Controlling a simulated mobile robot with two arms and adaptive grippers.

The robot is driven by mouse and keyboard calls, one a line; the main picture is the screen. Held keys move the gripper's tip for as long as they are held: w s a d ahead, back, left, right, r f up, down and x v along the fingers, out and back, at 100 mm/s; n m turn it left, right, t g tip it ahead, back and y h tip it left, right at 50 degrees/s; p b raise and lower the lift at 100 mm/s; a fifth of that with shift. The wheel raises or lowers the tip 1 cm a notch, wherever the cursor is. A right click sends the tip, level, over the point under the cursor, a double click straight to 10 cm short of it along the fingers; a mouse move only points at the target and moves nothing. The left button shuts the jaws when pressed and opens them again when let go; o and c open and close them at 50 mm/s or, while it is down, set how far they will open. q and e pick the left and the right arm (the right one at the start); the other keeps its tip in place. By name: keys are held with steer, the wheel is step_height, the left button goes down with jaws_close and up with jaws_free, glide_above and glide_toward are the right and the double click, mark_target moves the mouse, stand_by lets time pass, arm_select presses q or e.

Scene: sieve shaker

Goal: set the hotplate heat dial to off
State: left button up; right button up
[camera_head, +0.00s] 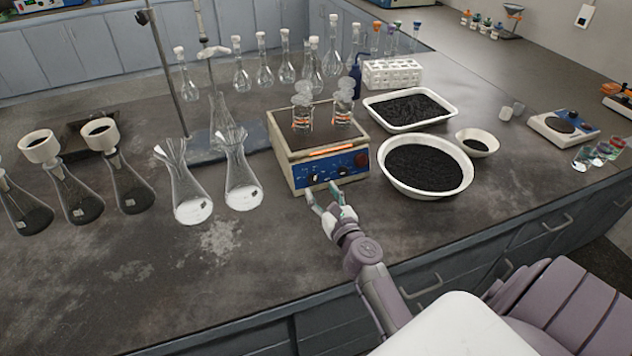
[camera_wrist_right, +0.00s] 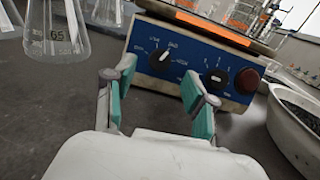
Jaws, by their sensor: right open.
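The hotplate (camera_head: 290,160) stands on the dark bench with a blue front panel facing me. In the right wrist view the panel (camera_wrist_right: 165,75) carries a black dial with a white pointer (camera_wrist_right: 159,57) at left, a second black dial (camera_wrist_right: 215,79) in the middle and a dark red knob (camera_wrist_right: 247,81) at right. The labels are too small to read, so I cannot tell which dial is heat. My right gripper (camera_head: 322,189) is open and empty just in front of the panel; its teal-padded fingers (camera_wrist_right: 157,80) stand apart below the left dial, apparently not touching it. My left gripper is out of view.
Two beakers (camera_head: 302,118) with orange marks stand on the hotplate. Flasks with white contents (camera_head: 190,205) stand close to its left. A white bowl of black granules (camera_head: 465,190) and a white tray (camera_head: 448,102) stand to its right. The bench in front is clear.

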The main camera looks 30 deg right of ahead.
mark_target(315, 181)
steer(key=w, duration=0.3)
steer(key=shift+w+d, duration=0.15)
steer(key=shift+d, duration=0.15)
steer(key=shift+w, duration=0.3)
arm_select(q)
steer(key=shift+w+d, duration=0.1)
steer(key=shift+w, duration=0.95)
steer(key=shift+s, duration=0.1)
arm_select(e)
steer(key=shift+c, duration=0.5)
jaws_close()
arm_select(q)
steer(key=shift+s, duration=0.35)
